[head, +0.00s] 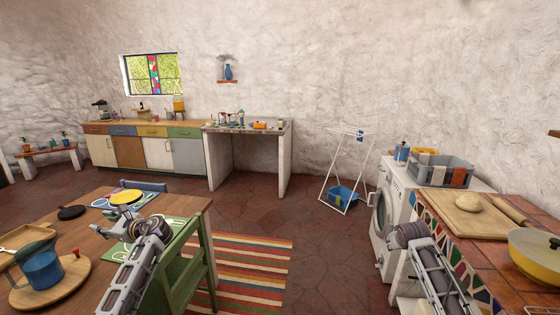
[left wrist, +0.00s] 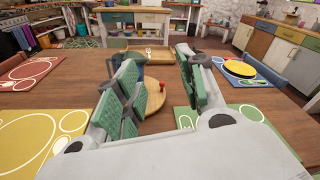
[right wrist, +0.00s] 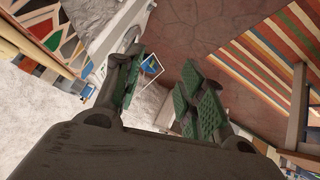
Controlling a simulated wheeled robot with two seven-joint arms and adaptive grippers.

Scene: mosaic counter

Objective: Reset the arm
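My left arm (head: 138,262) reaches up from the bottom over the right end of the wooden table; its fingers are hard to make out in the head view. In the left wrist view my left gripper (left wrist: 155,60) is open, its green-padded fingers apart, with nothing held between them. My right arm (head: 432,268) rises at the bottom right, beside the washing machine and tiled counter. In the right wrist view my right gripper (right wrist: 162,66) is open and empty, with the floor and drying rack behind its fingers.
A blue pot (head: 42,270) stands on a round board on the table, left of my left arm. A green chair (head: 190,250) is at the table's right end. The washing machine (head: 384,220) and brick-topped counter (head: 490,252) border my right arm. The striped rug (head: 250,262) is clear.

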